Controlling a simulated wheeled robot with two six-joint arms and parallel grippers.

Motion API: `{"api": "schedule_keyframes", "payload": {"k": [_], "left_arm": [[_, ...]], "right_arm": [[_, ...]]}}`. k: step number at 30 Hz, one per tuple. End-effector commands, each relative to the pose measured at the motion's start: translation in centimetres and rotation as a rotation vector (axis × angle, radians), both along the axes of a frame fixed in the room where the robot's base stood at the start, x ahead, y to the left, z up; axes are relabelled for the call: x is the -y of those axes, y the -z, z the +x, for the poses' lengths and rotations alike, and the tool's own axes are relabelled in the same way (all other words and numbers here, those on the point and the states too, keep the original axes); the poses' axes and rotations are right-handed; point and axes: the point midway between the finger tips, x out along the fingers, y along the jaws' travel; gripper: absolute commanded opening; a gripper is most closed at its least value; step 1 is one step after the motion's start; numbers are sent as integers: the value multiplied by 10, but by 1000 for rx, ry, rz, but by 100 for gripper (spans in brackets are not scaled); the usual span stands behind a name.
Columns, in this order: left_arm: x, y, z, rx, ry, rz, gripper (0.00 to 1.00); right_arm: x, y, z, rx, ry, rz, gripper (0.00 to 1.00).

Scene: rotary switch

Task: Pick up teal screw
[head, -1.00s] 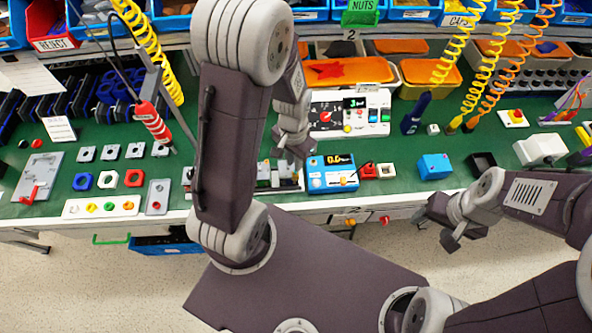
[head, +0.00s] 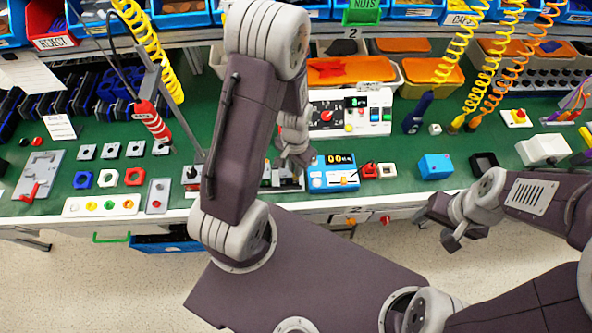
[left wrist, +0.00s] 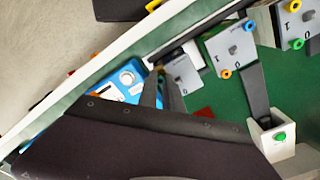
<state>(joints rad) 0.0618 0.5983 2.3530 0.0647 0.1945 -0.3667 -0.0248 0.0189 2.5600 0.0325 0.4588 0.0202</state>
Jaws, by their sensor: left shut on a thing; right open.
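My left gripper (left wrist: 166,88) is shut, its fingertips at the left edge of a grey switch plate (left wrist: 183,73). A small orange-brown spot shows at the tips. What it holds is mostly hidden, and I cannot tell whether it is a teal screw. A teal-blue ring-shaped screw head (left wrist: 249,26) sits at the upper right corner of another grey plate (left wrist: 232,45). In the head view the left gripper (head: 296,165) hangs over the bench behind my arm. My right gripper (head: 446,222) is open and empty in front of the bench edge.
A blue meter (head: 333,172) stands just right of the left gripper, with a red block (head: 368,171) beside it. A white panel with a red dial (head: 350,112) stands behind. A white block with a green button (left wrist: 279,137) stands near in the wrist view.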

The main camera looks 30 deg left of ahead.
Motion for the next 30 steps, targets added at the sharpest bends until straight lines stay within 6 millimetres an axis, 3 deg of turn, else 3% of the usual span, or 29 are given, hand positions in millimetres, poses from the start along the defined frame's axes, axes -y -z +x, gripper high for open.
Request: {"api": "schedule_keyframes", "payload": {"k": [8,14,24,30], "left_arm": [[0,-8,1,3,0,0,0],[0,-40,2,7,0,0,0],[73,-85,-18,5,10,-1,0],[105,-105,-26,2,4,-1,0]], "right_arm": [[0,-1,0,0,0,0,58],[0,-4,0,0,0,0,58],[0,-4,0,0,0,0,58],[0,-5,0,0,0,0,58]]}}
